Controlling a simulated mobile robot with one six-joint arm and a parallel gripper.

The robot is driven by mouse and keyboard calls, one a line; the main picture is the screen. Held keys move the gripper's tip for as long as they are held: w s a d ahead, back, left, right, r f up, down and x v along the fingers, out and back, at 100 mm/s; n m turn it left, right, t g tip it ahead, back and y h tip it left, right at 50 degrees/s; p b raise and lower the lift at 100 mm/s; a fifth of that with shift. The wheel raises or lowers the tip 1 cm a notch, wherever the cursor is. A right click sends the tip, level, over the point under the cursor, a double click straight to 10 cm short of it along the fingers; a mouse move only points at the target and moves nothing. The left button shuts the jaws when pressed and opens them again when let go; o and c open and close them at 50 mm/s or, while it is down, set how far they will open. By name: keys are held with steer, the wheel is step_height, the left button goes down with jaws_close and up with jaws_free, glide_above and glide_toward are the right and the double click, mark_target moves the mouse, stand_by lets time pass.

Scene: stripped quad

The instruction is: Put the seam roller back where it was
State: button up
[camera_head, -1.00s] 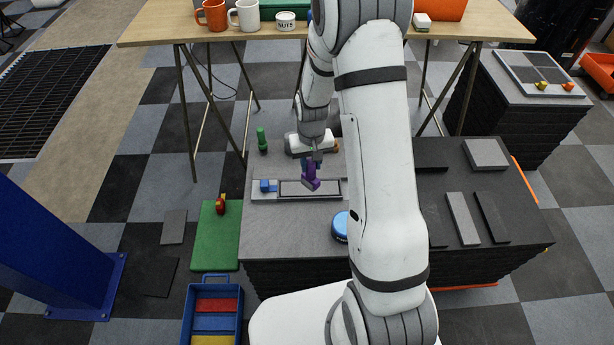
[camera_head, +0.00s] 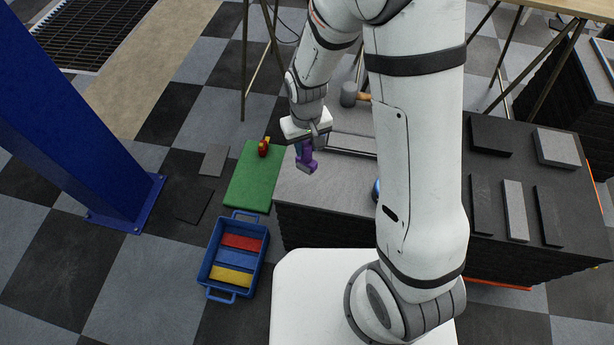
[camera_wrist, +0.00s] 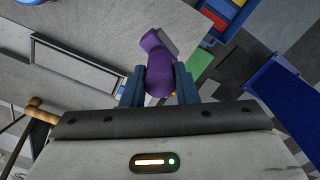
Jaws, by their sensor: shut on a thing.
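My gripper (camera_head: 303,147) is shut on a purple tool (camera_head: 307,162), which I take to be the seam roller. In the wrist view the purple tool (camera_wrist: 160,75) sits between the two blue fingers, its rounded body towards me and a duller block at its far end. The gripper holds it over the left part of the dark stacked platform; I cannot tell the exact gap below it. A pale-framed grey tray (camera_head: 352,152) lies on the platform to the right of the gripper, and it also shows in the wrist view (camera_wrist: 78,66).
A green mat (camera_head: 246,188) with a red and yellow item (camera_head: 264,147) lies left of the platform. A blue tub (camera_head: 211,272) with coloured blocks stands in front of it. A mallet (camera_head: 349,96) lies behind the tray. A blue column (camera_head: 75,110) rises at left.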

mark_target(307, 164)
step_height(307, 164, down, 8)
steer(key=shift+f, duration=0.25)
steer(key=shift+f+b, duration=0.1)
steer(key=shift+b, duration=0.25)
steer(key=o, duration=0.5)
steer(key=shift+f, duration=0.1)
steer(key=o, duration=0.5)
